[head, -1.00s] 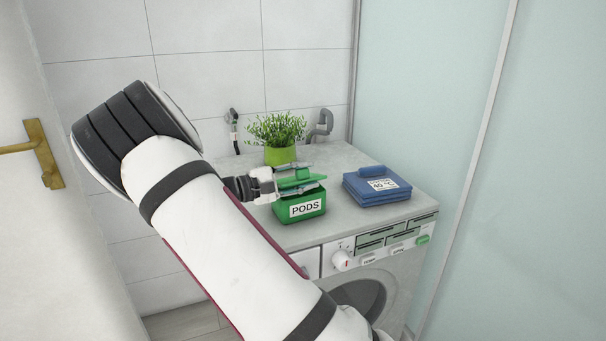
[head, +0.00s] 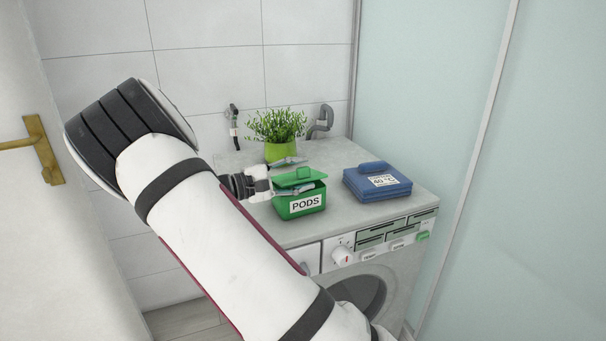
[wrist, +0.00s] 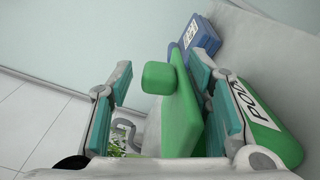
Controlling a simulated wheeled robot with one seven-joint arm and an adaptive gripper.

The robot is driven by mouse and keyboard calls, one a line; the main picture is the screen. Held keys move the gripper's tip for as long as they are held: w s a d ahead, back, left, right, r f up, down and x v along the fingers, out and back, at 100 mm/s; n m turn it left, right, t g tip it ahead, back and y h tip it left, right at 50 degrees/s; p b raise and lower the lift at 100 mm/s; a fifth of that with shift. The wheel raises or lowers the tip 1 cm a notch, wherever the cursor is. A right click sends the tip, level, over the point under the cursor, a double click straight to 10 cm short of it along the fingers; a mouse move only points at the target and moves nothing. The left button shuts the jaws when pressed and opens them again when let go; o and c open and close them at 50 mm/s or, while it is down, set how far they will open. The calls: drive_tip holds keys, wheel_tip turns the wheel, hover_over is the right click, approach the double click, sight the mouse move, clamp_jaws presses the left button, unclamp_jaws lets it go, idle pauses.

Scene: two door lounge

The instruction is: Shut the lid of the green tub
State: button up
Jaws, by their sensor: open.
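The green tub (head: 299,206), labelled PODS, stands on the washing machine's top. Its green lid (head: 291,181) is raised at a tilt, with a small block-shaped knob (head: 304,172) on it. My gripper (head: 304,171) reaches in from the left and is open, one finger behind and above the lid, the other low near the tub's rim. In the wrist view the lid (wrist: 184,115) stands between the two spread fingers, the knob (wrist: 158,78) pointing to the left finger. The right finger lies between the lid and the tub (wrist: 270,138). Whether either touches the lid is unclear.
A potted plant (head: 279,150) stands close behind the tub. A tiled wall and pipe (head: 322,121) are behind, a glass panel (head: 500,190) at right.

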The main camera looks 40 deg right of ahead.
drive_tip(key=v, duration=1.1)
drive_tip(key=shift+f, duration=0.1)
